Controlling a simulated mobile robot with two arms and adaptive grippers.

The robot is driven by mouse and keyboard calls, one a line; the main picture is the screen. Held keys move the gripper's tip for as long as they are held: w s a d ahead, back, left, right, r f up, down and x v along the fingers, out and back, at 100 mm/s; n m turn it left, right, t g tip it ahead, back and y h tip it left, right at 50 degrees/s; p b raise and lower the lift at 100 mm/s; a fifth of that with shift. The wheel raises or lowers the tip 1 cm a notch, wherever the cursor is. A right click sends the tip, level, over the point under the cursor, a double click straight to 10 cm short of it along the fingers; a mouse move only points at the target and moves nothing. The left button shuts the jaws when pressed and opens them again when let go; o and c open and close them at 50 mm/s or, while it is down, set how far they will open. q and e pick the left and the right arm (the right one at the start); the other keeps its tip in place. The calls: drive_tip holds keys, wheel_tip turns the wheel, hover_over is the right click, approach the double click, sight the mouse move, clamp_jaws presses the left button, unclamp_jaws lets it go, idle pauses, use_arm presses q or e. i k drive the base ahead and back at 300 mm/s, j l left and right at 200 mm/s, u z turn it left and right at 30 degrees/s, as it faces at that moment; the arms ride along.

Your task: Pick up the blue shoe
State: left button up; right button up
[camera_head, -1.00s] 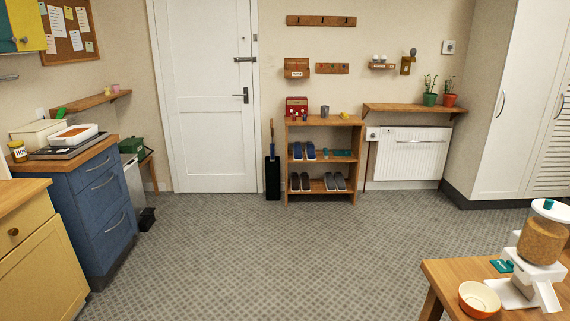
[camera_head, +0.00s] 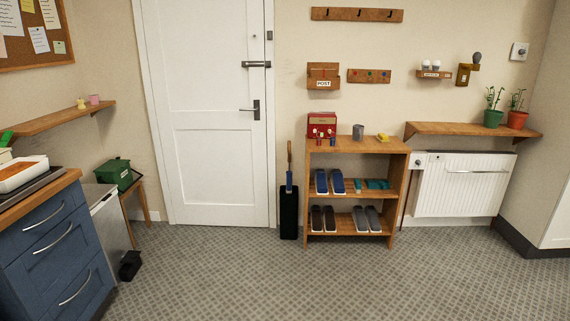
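A pair of blue shoes (camera_head: 337,182) sits side by side on the middle shelf of the wooden shoe rack (camera_head: 320,241), at its left side. The rack stands against the far wall, right of the white door. Neither of my grippers shows in the head view, so whether they are open or shut is hidden.
Teal items (camera_head: 377,184) lie right of the blue shoes. Dark shoes (camera_head: 323,218) and grey shoes (camera_head: 367,218) are on the bottom shelf. A black umbrella stand (camera_head: 289,212) is left of the rack, a radiator (camera_head: 462,186) right. The floor (camera_head: 320,285) in front is clear.

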sight(321, 178)
drive_tip(key=i+z, duration=0.15)
drive_tip(key=i, duration=1.85)
drive_tip(key=j, duration=0.05)
